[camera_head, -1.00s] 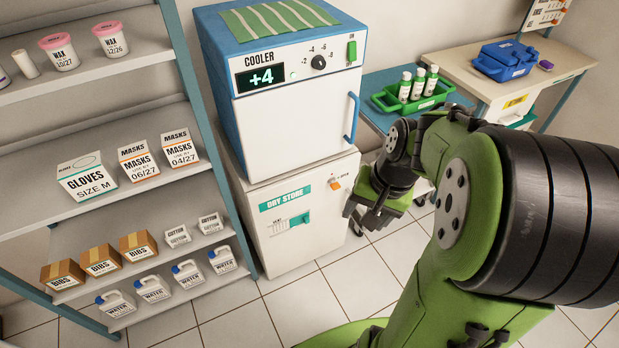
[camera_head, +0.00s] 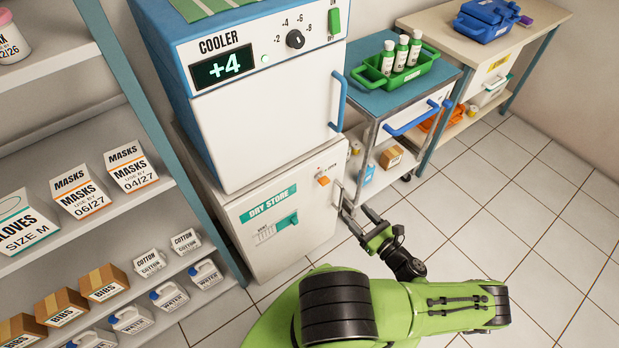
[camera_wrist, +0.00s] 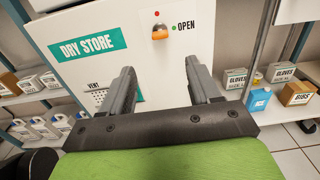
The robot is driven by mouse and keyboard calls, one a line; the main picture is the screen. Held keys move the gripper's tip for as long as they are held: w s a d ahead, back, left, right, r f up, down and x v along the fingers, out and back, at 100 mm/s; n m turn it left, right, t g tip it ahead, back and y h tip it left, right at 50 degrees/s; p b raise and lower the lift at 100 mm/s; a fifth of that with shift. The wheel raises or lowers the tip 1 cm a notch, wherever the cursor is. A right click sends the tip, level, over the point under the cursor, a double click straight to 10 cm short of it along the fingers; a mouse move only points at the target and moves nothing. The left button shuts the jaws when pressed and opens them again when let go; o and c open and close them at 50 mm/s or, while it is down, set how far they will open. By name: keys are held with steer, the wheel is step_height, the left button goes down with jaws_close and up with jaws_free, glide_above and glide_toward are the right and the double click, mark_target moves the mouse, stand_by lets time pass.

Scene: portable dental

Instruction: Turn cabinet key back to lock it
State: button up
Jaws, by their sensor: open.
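The cabinet is the white dry store (camera_head: 290,240) under the cooler; its front also fills much of the wrist view (camera_wrist: 200,60). The orange key (camera_head: 323,180) is at the upper right of its front. My gripper (camera_head: 356,212) is open and empty, low by the cabinet's right side. In the wrist view its fingers (camera_wrist: 158,72) point at the front, below the key and apart from it.
The cooler (camera_head: 265,125) stands on the cabinet. A shelf rack (camera_head: 110,215) with boxes and jugs is at left. A cart (camera_head: 372,115) with a green tray (camera_head: 400,72) is at right, beside a workbench (camera_head: 480,45). The tiled floor at right is clear.

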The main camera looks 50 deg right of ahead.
mark_target(327, 183)
steer(key=b+x, duration=0.1)
steer(key=x, duration=1.4)
steer(key=shift+w, duration=0.2)
steer(key=shift+c, duration=0.4)
steer(key=c, duration=1)
